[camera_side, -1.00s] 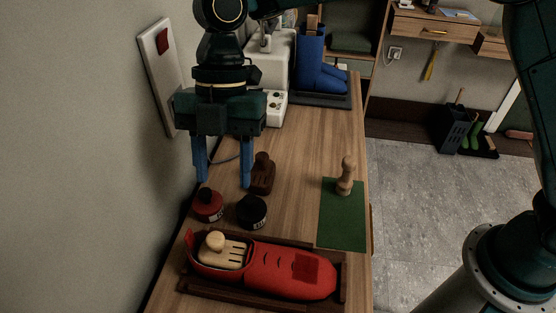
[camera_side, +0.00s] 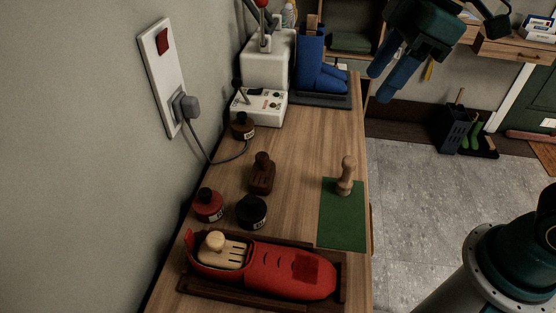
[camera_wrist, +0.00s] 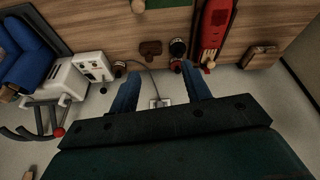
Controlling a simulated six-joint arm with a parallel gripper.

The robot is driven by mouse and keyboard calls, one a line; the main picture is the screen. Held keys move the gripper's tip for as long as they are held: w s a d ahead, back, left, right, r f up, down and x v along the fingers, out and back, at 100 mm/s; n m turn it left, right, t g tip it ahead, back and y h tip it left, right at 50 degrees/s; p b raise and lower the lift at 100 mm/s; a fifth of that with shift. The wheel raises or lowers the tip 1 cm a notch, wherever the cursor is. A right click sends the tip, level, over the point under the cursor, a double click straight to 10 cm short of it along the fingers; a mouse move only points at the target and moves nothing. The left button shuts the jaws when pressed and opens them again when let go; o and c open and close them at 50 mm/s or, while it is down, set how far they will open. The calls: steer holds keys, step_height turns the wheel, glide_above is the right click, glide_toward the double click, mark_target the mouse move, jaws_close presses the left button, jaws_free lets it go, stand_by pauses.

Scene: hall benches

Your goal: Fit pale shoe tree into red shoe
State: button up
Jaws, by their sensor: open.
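The red shoe (camera_side: 290,273) lies on its side of the bench front in a dark wooden tray (camera_side: 342,292), toe to the right. The pale shoe tree (camera_side: 224,252), slotted and with a round knob, sits in the shoe's opening at the left; its lower part is hidden. In the wrist view the red shoe (camera_wrist: 215,25) and pale shoe tree (camera_wrist: 209,56) show at upper right. My gripper (camera_side: 378,84) is open and empty, high at the upper right, well apart from the shoe. Its blue fingers also show in the wrist view (camera_wrist: 160,70).
A pale wooden peg (camera_side: 346,174) stands on a green mat (camera_side: 342,220). White machine (camera_side: 266,66) and blue boots (camera_side: 315,68) stand at the back.

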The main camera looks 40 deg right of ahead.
steer(key=s+d+f+m+t+h, duration=0.2)
steer(key=s+d+f+m+h, duration=0.1)
steer(key=s+d+m, duration=0.7)
steer(key=shift+s+d+f+m+t, duration=0.35)
steer(key=shift+s+d+f, duration=0.3)
steer(key=shift+d, duration=0.75)
steer(key=shift+w, duration=0.1)
